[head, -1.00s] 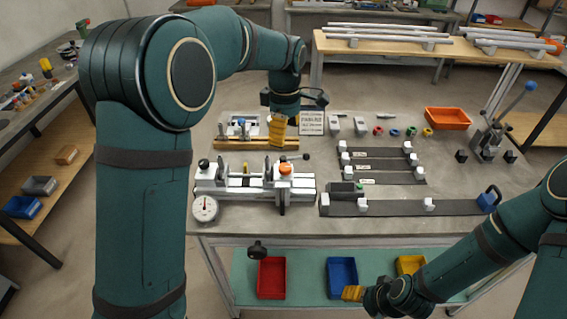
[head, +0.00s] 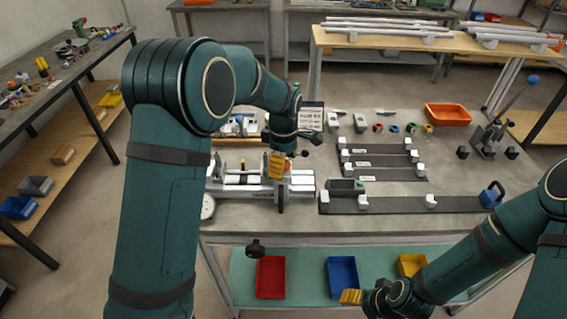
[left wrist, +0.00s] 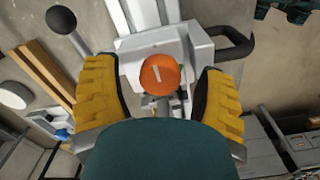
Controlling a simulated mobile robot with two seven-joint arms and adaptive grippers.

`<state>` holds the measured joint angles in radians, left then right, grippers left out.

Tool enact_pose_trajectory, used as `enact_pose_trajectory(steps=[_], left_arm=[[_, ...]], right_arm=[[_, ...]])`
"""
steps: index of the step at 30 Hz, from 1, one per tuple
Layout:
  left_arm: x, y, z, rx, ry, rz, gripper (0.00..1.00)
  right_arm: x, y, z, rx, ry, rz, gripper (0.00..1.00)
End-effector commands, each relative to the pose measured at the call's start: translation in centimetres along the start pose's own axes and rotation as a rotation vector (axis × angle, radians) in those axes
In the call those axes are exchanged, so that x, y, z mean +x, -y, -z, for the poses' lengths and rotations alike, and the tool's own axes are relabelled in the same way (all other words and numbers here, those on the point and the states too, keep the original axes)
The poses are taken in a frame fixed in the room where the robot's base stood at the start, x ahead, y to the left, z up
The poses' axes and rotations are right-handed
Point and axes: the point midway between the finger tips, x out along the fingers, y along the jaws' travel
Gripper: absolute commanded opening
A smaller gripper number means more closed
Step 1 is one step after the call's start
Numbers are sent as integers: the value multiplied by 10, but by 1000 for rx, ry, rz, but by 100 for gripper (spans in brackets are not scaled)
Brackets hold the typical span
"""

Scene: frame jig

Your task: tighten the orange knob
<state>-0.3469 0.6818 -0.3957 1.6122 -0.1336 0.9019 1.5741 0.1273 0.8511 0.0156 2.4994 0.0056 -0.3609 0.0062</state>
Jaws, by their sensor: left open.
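The orange knob (left wrist: 161,75) shows in the left wrist view, on top of a white block (left wrist: 190,47) of the jig. It has a pale mark on its face. My left gripper (left wrist: 160,95) is open, its two yellow fingers on either side of the knob with gaps between. In the head view my left gripper (head: 276,164) is over the right end of the white and silver jig (head: 240,188) and covers most of the knob. My right gripper (head: 352,296) is low at the front, near the lower shelf; its opening is unclear.
A ball-ended lever (left wrist: 61,20) and a dark handle (left wrist: 233,42) stand near the knob in the left wrist view. A dial gauge (head: 208,206) is at the jig's left. Dark rails (head: 400,205) lie to the right, and an orange bin (head: 447,115) farther back.

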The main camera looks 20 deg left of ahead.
Motion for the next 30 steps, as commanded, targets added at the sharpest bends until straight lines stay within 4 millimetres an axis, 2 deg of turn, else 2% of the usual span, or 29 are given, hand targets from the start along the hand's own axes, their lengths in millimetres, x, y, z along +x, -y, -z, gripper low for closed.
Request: enact_pose_trajectory(steps=[3, 9, 23, 30], left_arm=[[0, 0, 0, 0, 0, 0, 68], [0, 0, 0, 0, 0, 0, 0], [0, 0, 0, 59, 0, 2, 0], [0, 1, 0, 197, 0, 3, 0]], right_arm=[[0, 0, 0, 0, 0, 0, 64], [0, 0, 0, 0, 0, 0, 64], [-3, 1, 1, 1, -3, 0, 64], [-8, 3, 4, 2, -8, -1, 64]])
